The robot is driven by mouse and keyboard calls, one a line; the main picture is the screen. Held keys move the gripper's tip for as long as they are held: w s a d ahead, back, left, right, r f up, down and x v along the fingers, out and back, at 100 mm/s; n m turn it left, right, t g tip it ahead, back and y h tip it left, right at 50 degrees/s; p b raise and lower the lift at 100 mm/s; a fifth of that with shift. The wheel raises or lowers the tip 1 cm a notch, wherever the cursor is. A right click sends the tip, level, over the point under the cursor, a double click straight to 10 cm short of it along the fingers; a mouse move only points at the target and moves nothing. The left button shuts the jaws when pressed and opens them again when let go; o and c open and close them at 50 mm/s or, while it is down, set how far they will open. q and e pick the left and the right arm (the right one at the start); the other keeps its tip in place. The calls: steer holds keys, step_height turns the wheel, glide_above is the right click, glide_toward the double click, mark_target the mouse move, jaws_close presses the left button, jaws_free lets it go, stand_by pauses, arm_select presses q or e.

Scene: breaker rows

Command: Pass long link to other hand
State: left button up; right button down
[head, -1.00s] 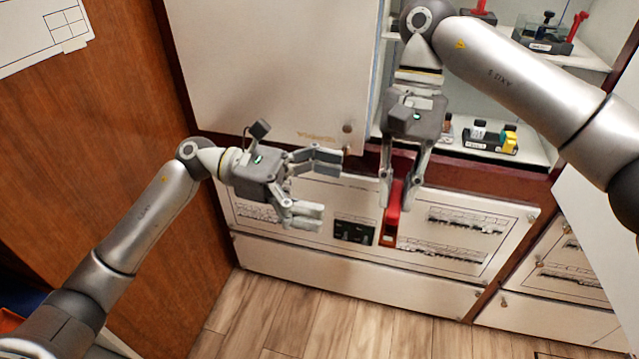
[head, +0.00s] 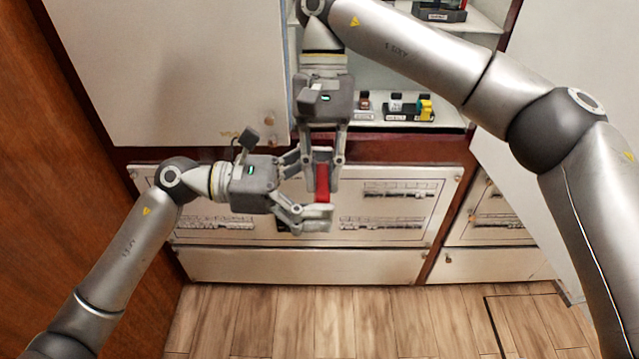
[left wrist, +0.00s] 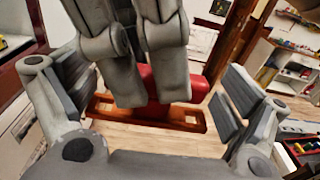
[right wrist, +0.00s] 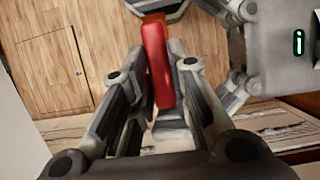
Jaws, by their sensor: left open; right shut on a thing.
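The long link (head: 322,183) is a red bar, upright in the head view. In the left wrist view it shows as a red grip (left wrist: 190,86) on a copper-brown strip (left wrist: 185,123). My right gripper (head: 321,178) points down and is shut on the red part, which also shows between its fingers in the right wrist view (right wrist: 157,65). My left gripper (head: 315,190) comes from the left, open, with one finger above and one below the link's side. In the left wrist view the link lies between the open left fingers, which look apart from it. The right fingers partly hide the link.
A cream panel with breaker rows (head: 395,222) is behind the grippers. Above right, an open cabinet shelf (head: 450,118) holds small parts, including a yellow one (head: 426,108). A cabinet door (head: 180,70) is at upper left. The wood floor (head: 290,320) is clear.

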arm_select(q)
steer(key=c, duration=1.1)
steer(key=shift+s, duration=0.1)
steer(key=shift+c, duration=0.8)
arm_select(e)
steer(key=c, duration=1.3)
jaws_free()
arm_select(q)
steer(key=shift+r, duration=0.1)
arm_select(e)
steer(key=shift+w, duration=0.1)
